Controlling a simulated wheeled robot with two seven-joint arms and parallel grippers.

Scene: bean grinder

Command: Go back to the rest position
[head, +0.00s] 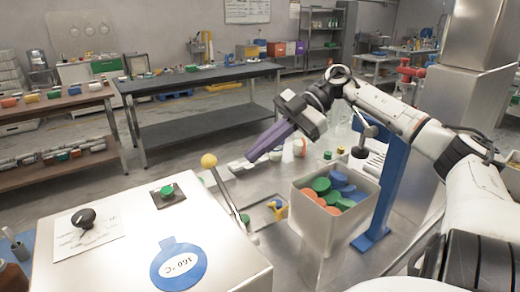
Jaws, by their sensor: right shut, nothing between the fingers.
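My right arm (385,110) reaches in from the right edge. My right gripper (253,156), with purple fingers, is shut and empty. It hangs in the air above the metal worktop, pointing down and left. In the picture its tips are right of the yellow ball (209,160) on a lever, and look apart from it. The lever stands beside a pale machine box (120,260) at the lower left. The box has a black knob (83,217), a green button (168,190) and a blue round label (179,267). My left gripper is out of view.
An open bin (315,222) of green, orange and blue discs stands below my right forearm. A blue stand (383,185) is right of it. Small items lie on the worktop behind. A dark table (200,80) and a brown shelf table (60,103) stand farther back, with floor between.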

